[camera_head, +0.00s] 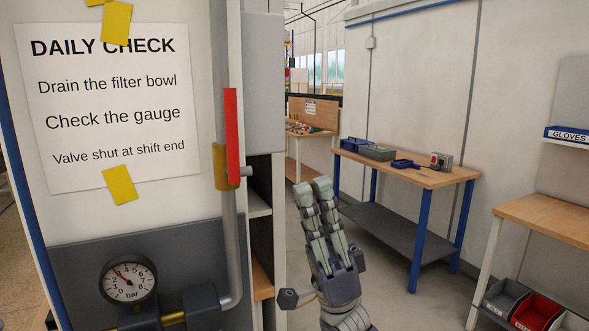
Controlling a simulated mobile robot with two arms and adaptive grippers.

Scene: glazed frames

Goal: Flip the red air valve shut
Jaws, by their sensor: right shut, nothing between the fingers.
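The red air valve handle (231,135) is a flat red bar standing upright, in line with the grey vertical pipe (230,240) beside it. Its lower end sits at the brass valve body (220,168) on the pipe. My right gripper (312,186) points up in the lower middle, to the right of the valve and apart from it. Its fingers are together with nothing between them. My left gripper is not in view.
A round pressure gauge (128,279) sits low on the panel, left of the pipe. A "Daily check" sheet (110,110) hangs above it. A grey box (263,80) stands right of the handle. Behind, a workbench (430,178) holds small items; open floor lies before it.

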